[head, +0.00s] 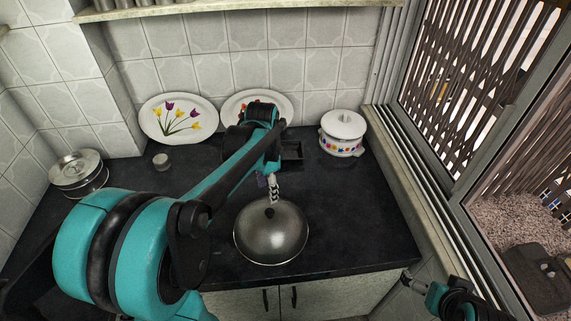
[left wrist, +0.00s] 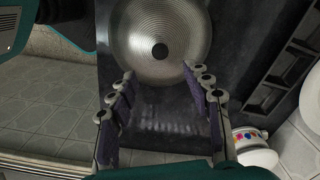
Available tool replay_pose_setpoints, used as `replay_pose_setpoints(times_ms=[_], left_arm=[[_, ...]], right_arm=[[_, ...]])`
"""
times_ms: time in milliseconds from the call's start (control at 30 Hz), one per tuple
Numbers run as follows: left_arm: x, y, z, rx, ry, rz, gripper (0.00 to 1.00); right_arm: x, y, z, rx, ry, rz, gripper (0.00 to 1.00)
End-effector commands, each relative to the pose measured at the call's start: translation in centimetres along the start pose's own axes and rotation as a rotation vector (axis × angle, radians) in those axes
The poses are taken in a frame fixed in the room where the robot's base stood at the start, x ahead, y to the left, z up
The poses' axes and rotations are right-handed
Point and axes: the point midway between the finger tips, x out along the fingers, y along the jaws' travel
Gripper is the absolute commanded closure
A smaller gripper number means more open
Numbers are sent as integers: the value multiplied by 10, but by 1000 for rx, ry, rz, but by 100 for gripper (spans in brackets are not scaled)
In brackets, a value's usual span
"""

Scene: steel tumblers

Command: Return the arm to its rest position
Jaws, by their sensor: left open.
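My left arm reaches across the counter from the left. Its gripper (head: 272,188) is above the back of a domed steel lid (head: 270,235) with a dark knob. In the left wrist view the gripper (left wrist: 157,72) is open, with nothing between its purple-padded fingers. The lid (left wrist: 140,25) lies beyond the fingertips there; I cannot tell the exact gap. Part of my right arm shows at the lower right of the head view, its gripper (head: 406,277) small and at the counter's front right corner; its jaw state is unclear.
The dark counter (head: 365,215) is clear at right. Behind stand a tulip plate (head: 178,118), a second plate (head: 284,104) and a white pot (head: 342,136). A shelf (head: 230,8) hangs above; a window is at right.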

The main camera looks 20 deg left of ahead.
Motion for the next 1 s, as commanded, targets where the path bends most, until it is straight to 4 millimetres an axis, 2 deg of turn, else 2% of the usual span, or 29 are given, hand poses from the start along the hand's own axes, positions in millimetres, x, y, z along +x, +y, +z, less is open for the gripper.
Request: replay_pose_setpoints(times_ms=[200,333,533,700,833,1000], left_arm=[[-2,1,0,-2,2,-2,50],[-7,15,1,-43,31,-34,50],[-18,66,8,-219,178,-139,50],[-17,109,17,-391,356,-197,50],[-10,132,22,-498,480,-206,50],[-4,148,26,-581,578,-198,50]], right_arm=[[0,0,0,0,0,0,0],[2,0,1,0,0,0,0],[6,0,4,0,0,0,0],[10,0,7,0,0,0,0],[12,0,9,0,0,0,0],[13,0,10,0,0,0,0]])
